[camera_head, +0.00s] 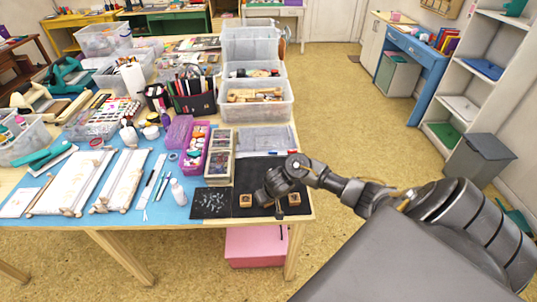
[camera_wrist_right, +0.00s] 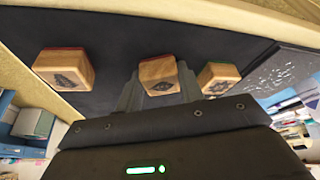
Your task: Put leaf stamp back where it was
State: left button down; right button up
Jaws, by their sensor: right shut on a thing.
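My right gripper (camera_head: 279,204) reaches down over the black mat (camera_head: 262,170) at the table's front right corner. I cannot tell whether this stamp touches the mat. Another wooden stamp (camera_wrist_right: 65,68) with a tree-like or leaf-like picture and a red edge stands to the left (camera_head: 294,199). A third stamp (camera_wrist_right: 218,78) with a green edge stands to the right (camera_head: 245,200). The pictures are too small to name surely.
A dark sheet with pale marks (camera_head: 210,203) lies left of the stamps. A wooden box (camera_head: 219,157) stands behind it, and clear bins (camera_head: 257,100) stand further back. A pink box (camera_head: 256,246) is under the table. The table edge is close to the right-hand stamp.

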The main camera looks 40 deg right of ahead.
jog(key=shift+f, duration=0.2)
jog(key=o, duration=0.8)
jog(key=shift+o, duration=0.2)
jog(key=shift+r, duration=0.1)
jog(key=p+v, duration=0.7)
jog(key=v, duration=0.5)
jog(key=shift+r+p, duration=0.15)
jog(key=shift+p, duration=0.2)
jog(key=shift+a, duration=0.1)
